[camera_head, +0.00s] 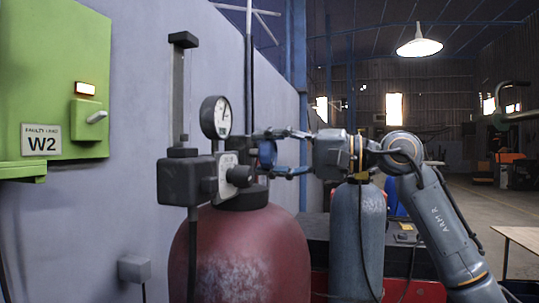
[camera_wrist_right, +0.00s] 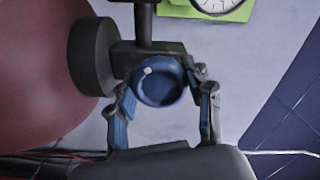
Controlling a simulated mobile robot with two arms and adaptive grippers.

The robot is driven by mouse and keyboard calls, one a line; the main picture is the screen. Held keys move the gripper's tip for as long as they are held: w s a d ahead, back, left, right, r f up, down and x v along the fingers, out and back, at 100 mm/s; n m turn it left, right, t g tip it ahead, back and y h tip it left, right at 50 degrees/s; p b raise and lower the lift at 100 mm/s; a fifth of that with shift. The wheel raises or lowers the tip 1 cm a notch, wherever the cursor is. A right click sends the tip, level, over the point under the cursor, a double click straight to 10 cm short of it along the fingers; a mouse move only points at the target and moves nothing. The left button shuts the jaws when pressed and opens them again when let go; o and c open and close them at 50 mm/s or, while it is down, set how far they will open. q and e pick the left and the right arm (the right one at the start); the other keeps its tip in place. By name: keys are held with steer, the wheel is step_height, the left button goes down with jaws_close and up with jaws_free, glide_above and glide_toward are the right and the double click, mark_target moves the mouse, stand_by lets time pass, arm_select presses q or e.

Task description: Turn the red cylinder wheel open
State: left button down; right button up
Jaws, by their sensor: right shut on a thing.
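The red cylinder (camera_head: 240,255) stands against the grey wall, its dark valve on top. The valve's round wheel (camera_wrist_right: 160,84) is blue, with a small white mark near its upper left rim in the wrist view. My right gripper (camera_head: 268,153) reaches in from the right, one finger above and one below the wheel. In the wrist view its blue-padded fingers sit on either side of the wheel, and it is shut on it. The red cylinder also shows at the left of the wrist view (camera_wrist_right: 40,70). My left gripper is out of view.
A pressure gauge (camera_head: 216,117) and dark regulator block (camera_head: 187,181) stand beside the valve. A grey-blue cylinder (camera_head: 357,240) stands to the right, below my right arm. A green box (camera_head: 55,75) labelled W2 hangs at left. Open floor lies at far right.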

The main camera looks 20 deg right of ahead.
stand_by(0.6)
steer(key=o, duration=1.2)
steer(key=shift+d, duration=0.1)
steer(key=v, duration=1.1)
steer(key=shift+s+d, duration=0.25)
steer(key=shift+s, duration=0.05)
